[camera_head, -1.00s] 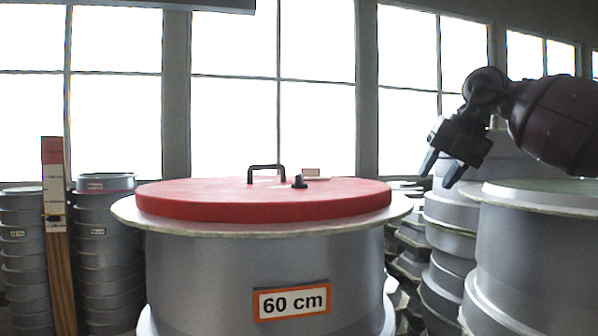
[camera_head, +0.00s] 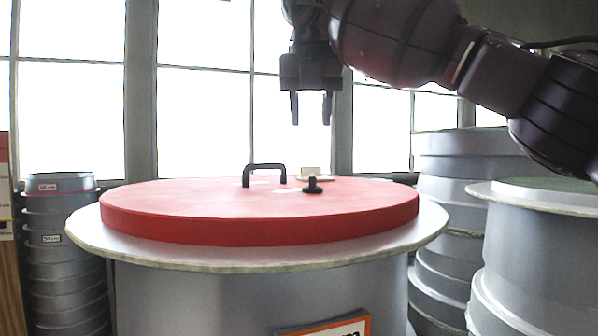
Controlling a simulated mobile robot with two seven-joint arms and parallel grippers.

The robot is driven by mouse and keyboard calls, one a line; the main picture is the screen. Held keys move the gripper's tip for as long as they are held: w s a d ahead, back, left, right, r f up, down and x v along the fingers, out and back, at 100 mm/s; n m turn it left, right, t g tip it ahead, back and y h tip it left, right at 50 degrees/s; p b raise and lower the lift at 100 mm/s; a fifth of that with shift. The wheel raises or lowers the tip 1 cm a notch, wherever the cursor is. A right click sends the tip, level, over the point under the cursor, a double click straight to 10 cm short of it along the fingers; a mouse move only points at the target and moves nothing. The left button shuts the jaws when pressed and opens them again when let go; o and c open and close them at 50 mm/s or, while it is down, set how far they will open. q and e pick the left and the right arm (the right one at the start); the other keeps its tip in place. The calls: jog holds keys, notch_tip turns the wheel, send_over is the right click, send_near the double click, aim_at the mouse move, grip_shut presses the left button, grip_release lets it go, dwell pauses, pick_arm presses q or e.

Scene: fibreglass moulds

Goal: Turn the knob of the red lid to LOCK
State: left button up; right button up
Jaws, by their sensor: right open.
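The red lid (camera_head: 200,212) is a round, thick disc lying flat on a grey mould (camera_head: 250,290) with a wide pale rim. The small black knob (camera_head: 312,186) stands on the lid, right of its middle. A black bar handle (camera_head: 264,167) stands on the lid to the left of the knob. A small pale label (camera_head: 311,171) shows behind the knob; its writing is too small to read. My right gripper (camera_head: 311,117) is open and empty, pointing down above the lid, with clear space between its fingertips and the knob. My left gripper is not in view.
Stacked grey moulds (camera_head: 66,250) stand at the left, beside a wooden post at the edge. More grey moulds (camera_head: 455,190) and a large rimmed one (camera_head: 540,255) stand close on the right. Bright windows fill the back. The air above the lid is free apart from my right arm.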

aim_at(313, 175)
jog(key=x, duration=0.5)
jog(key=p+x, duration=0.1)
jog(key=x, duration=0.4)
jog(key=shift+d+f, duration=0.2)
jog(key=shift+f, duration=0.1)
grip_shut()
